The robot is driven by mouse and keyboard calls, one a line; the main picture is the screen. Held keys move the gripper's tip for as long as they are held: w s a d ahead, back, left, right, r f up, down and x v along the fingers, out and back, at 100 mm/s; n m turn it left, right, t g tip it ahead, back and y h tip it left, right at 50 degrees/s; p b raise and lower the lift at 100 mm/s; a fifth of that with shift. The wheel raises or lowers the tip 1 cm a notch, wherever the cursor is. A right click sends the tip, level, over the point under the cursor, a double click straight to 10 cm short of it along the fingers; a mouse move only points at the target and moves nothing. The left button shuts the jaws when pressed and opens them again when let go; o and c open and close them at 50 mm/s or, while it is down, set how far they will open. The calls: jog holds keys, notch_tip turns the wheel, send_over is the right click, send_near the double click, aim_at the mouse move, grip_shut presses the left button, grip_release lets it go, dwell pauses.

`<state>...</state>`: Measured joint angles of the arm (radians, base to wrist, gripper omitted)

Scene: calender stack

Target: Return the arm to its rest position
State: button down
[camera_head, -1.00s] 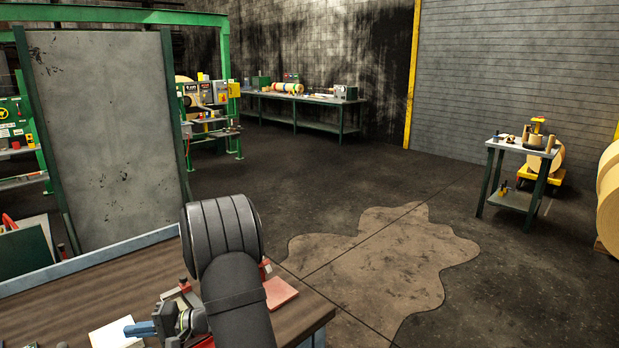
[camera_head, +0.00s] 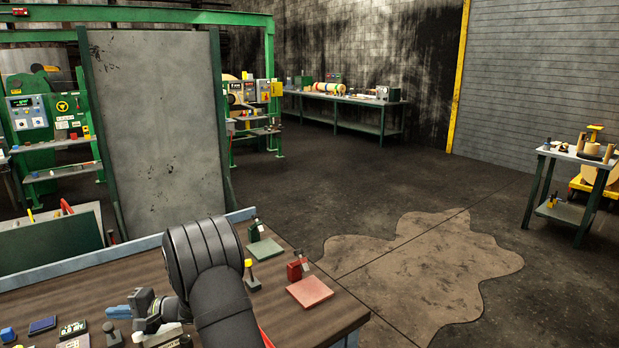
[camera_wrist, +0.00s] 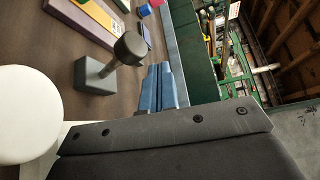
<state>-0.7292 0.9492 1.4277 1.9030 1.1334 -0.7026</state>
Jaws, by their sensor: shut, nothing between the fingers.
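My gripper (camera_head: 122,312) shows at the lower left of the head view, partly hidden by my dark arm. Its blue fingers point left over the brown wooden table (camera_head: 110,283). In the wrist view the blue fingers (camera_wrist: 166,88) are together with nothing between them. A grey block with a dark round-headed knob (camera_wrist: 100,74) stands beside the fingertips in that view. My gripper appears apart from it.
On the table are a red pad (camera_head: 310,292), a green pad (camera_head: 265,250), a red stamp-like piece (camera_head: 295,271) and several small items at the left. A grey upright panel (camera_head: 155,130) stands behind the table's blue edge.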

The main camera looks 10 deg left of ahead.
jog(key=shift+w+a+f+m+h, duration=0.1)
jog(key=shift+w+a+m+h, duration=0.45)
jog(key=shift+m, duration=0.25)
jog(key=shift+w+a+f, duration=0.4)
jog(key=shift+w+a, duration=0.15)
jog(key=shift+w, duration=0.05)
